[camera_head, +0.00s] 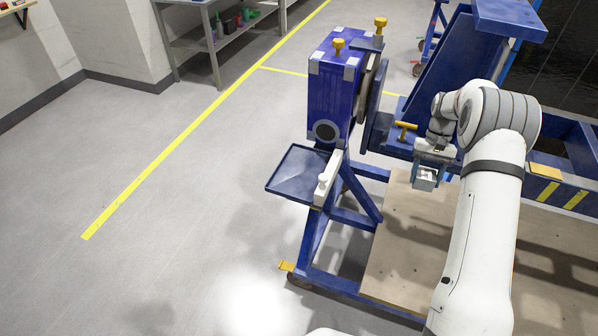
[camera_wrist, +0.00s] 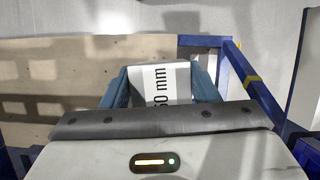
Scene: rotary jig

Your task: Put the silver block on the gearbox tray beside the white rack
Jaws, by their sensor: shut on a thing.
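My gripper (camera_head: 428,172) is shut on the silver block (camera_head: 426,181), holding it in the air to the right of the jig, over the wooden deck. In the wrist view the block (camera_wrist: 160,84) sits between the two blue-grey fingers and shows dark printing that ends in "50 mm". The gearbox tray (camera_head: 290,178) is a dark blue, shallow tray on the left of the jig stand, and its visible surface looks empty. The white rack (camera_head: 326,182) stands along the tray's right edge, between the tray and my gripper.
The blue gearbox (camera_head: 331,98) with yellow knobs rises behind the tray. A yellow T-handle (camera_head: 405,129) is close to my gripper's left. The wooden deck (camera_head: 400,245) lies below it, inside the blue frame. Open floor lies left of the tray.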

